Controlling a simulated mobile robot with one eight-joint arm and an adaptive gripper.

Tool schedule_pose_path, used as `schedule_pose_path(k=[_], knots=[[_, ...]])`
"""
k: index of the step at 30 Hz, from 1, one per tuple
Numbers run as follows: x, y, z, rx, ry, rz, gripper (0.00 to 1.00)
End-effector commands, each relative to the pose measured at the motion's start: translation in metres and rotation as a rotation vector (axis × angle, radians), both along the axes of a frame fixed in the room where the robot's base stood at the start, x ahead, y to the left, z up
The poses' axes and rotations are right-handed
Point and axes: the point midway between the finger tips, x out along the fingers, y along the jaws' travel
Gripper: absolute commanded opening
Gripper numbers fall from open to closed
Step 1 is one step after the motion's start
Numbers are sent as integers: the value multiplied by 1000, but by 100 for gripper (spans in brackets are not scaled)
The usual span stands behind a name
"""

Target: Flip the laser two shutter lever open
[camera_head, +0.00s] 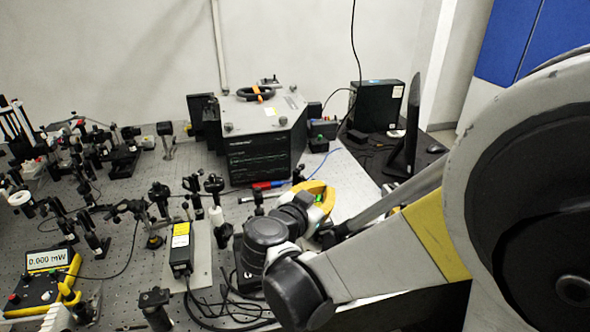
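I cannot pick out the laser two shutter lever. A slim black box with a yellow label (181,246) stands on a light plate at the bench's front middle; it may be a laser, but its number is not readable. My arm reaches in from the right, and its dark wrist joints hang over the bench just right of that box. Beyond the wrist is a yellow and black shape with a small green spot (319,193), which may be part of my gripper or a thing on the bench. The fingers cannot be made out.
A power meter (50,264) at the left front reads 0.000 mW. Several optic posts and mounts crowd the left and middle of the perforated bench (120,220). A large black-fronted instrument (262,150) stands behind. A computer (377,105) and monitor (409,130) are at back right. Cables lie near the wrist.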

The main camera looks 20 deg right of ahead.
Motion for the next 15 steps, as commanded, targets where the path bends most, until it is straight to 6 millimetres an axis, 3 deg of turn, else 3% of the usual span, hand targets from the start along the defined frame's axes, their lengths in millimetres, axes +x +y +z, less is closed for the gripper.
schedule_pose_path(k=[15], knots=[[-1, -27, -2, 398, -1, -5, 0]])
